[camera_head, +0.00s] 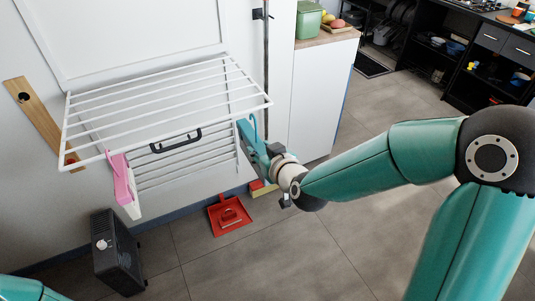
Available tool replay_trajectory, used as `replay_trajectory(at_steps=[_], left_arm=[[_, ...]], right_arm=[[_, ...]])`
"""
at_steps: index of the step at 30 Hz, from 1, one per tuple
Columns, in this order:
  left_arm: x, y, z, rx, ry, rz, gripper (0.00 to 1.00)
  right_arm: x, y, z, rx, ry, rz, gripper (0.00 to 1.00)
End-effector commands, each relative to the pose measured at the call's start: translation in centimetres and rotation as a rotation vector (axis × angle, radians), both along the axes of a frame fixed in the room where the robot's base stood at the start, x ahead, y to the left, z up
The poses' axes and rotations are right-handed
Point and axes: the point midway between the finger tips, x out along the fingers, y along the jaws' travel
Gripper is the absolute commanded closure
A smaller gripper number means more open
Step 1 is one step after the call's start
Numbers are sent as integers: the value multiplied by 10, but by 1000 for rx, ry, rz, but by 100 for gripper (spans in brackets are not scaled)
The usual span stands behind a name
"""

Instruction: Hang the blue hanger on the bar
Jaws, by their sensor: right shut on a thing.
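The blue hanger (254,126) is at the front right corner of the white drying rack (165,100), its hook pointing up near the rack's end. My right gripper (262,152) is shut on the hanger, which is partly hidden by the gripper. I cannot tell whether the hook touches a rack bar. My left gripper is out of view.
A red dustpan (229,214) lies on the floor below the rack. A black heater (117,252) stands at the lower left. A white cabinet (318,95) with a green box (308,20) on top is right of the rack. The floor in the middle is clear.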

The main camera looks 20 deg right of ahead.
Motion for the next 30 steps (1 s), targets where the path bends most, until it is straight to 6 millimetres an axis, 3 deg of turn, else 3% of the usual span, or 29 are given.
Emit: replay_trajectory(at_steps=[28,30], left_arm=[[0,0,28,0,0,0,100],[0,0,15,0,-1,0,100]], right_arm=[[76,3,1,0,0,1,100],[75,3,-11,0,0,0,100]])
